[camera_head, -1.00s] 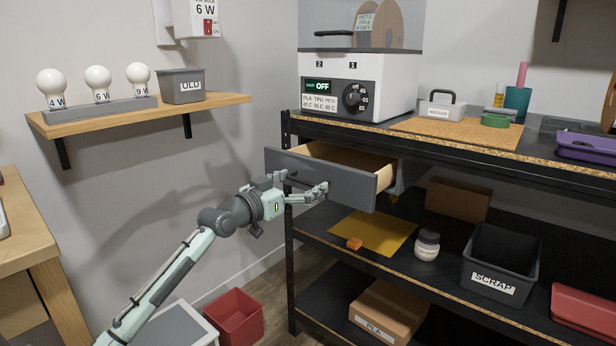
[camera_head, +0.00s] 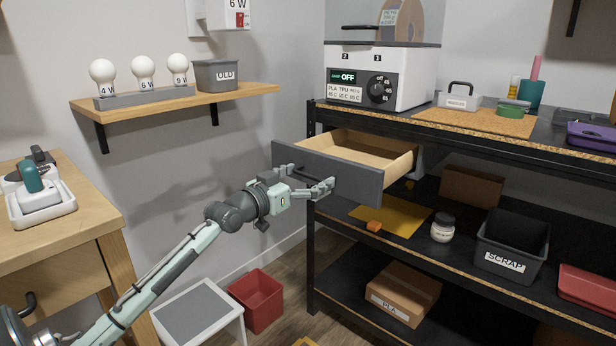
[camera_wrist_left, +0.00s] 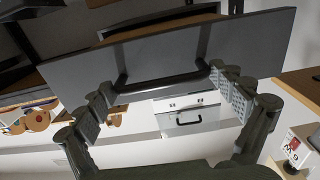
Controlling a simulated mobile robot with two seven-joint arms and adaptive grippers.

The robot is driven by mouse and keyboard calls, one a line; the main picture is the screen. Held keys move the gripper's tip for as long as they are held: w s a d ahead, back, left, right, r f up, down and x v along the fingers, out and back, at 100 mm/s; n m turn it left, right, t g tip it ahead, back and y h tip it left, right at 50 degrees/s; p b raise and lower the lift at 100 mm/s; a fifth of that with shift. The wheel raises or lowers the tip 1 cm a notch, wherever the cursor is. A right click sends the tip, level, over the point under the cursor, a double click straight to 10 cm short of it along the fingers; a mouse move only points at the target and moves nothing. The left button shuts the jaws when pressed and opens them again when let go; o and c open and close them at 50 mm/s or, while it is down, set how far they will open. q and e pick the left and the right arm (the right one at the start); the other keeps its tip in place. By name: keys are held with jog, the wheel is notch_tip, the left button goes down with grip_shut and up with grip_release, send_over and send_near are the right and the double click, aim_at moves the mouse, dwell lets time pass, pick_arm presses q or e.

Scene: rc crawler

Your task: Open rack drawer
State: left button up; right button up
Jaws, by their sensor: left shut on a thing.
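The rack drawer (camera_head: 340,172) has a dark grey front and a light wood inside. It stands pulled out under the rack's top shelf, and its empty-looking interior shows from above. Its dark bar handle (camera_wrist_left: 165,80) spans the front in the left wrist view. The fingers also show in the left wrist view (camera_wrist_left: 162,88). My right gripper is not in view.
The rack's top shelf (camera_head: 465,127) holds a white dryer box (camera_head: 372,75). Below the drawer are a yellow sheet (camera_head: 402,216), a white jar (camera_head: 443,228) and a scrap bin (camera_head: 512,246). A red bin (camera_head: 258,300) and a white stool (camera_head: 198,308) stand on the floor at left.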

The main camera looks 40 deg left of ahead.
pick_arm(q)
jog(key=o, duration=1.3)
jog(key=shift+d, duration=0.1)
jog(key=shift+s, duration=0.3)
jog(key=s, duration=0.7)
jog(key=s+a, duration=0.1)
jog(key=s, duration=0.3)
jog(key=shift+s, duration=0.2)
